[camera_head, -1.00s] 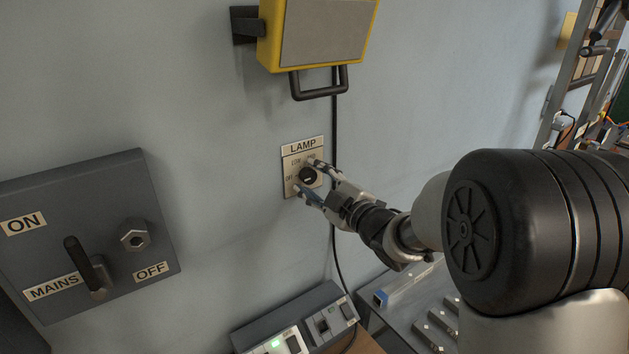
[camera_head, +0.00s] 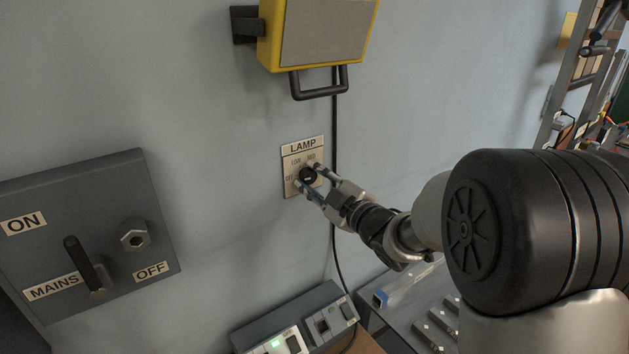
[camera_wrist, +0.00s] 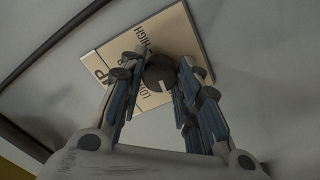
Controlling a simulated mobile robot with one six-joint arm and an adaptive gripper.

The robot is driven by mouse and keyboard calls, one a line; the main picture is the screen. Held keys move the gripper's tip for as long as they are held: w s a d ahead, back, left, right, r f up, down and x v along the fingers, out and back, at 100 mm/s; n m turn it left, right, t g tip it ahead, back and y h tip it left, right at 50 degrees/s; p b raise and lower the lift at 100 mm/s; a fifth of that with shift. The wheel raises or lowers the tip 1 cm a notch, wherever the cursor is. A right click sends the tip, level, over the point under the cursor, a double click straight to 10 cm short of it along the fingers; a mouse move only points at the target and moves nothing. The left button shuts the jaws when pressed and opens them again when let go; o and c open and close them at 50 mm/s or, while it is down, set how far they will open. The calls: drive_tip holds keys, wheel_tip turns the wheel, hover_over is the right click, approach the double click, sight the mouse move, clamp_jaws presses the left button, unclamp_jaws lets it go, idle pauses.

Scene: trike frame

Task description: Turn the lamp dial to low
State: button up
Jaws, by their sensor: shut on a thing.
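The lamp dial is a small round black knob (camera_head: 307,174) on a cream plate (camera_head: 291,163) marked LAMP, with OFF at its left and LOW above. It also shows in the wrist view (camera_wrist: 160,72), where a pale mark on its face points towards the bottom of the picture, away from HIGH. I cannot tell exactly which label the mark meets. My gripper (camera_head: 308,176) is at the plate, shut on the dial with one finger on each side. In the wrist view its blue-padded fingers (camera_wrist: 157,83) flank the knob and hide part of the lettering.
A yellow-framed lamp (camera_head: 320,35) with a black handle hangs above the plate, and a black cable (camera_head: 334,125) runs down beside it. A grey MAINS switch box (camera_head: 115,200) with a lever is at left. A grey control box (camera_head: 290,325) sits below. The wall between is clear.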

drive_tip(key=m, duration=0.5)
drive_tip(key=shift+r+p, duration=0.1)
drive_tip(key=shift+p, duration=0.25)
drive_tip(key=m+p, duration=0.1)
drive_tip(key=m, duration=0.4)
drive_tip(key=shift+m, duration=0.3)
drive_tip(key=o, duration=1.1)
drive_tip(key=shift+c, duration=0.2)
drive_tip(key=v, duration=1.2)
